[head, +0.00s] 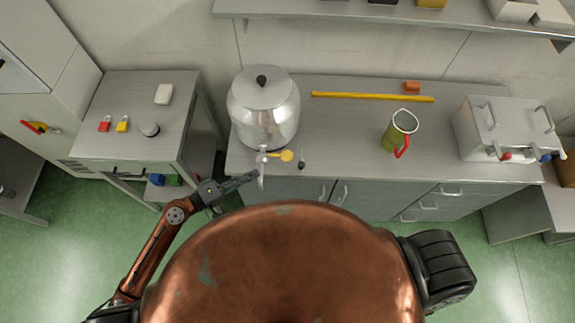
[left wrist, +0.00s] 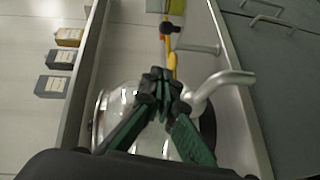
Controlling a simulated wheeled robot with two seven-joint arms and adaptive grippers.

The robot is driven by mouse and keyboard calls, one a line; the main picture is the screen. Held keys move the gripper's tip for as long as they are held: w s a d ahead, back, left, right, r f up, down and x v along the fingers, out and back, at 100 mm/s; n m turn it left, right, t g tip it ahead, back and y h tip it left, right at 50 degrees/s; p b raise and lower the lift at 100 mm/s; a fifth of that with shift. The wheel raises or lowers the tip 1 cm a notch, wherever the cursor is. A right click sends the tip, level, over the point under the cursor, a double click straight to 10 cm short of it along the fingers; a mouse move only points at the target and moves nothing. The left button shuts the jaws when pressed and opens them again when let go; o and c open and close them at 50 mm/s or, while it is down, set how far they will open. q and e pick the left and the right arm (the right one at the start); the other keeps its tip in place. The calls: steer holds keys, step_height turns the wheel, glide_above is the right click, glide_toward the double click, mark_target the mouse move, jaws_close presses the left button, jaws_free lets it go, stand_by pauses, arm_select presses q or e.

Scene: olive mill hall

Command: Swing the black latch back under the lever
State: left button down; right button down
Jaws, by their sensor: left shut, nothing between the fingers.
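A shiny steel urn (head: 264,110) with a black-knobbed lid stands at the left end of the counter. Its tap (head: 262,160) juts from the front low down, with a yellow disc-ended lever (head: 287,156) to the right. A small black-knobbed piece, seemingly the latch (head: 301,166), shows just right of the lever. In the left wrist view the tap (left wrist: 222,82), yellow lever (left wrist: 172,62) and black knob (left wrist: 168,28) lie beyond the fingers. My left gripper (head: 256,175) is shut and empty beside the tap; contact cannot be told. My right gripper is not in view.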

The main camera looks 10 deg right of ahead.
mark_target(301, 158)
arm_select(q)
steer(key=shift+d, duration=0.1)
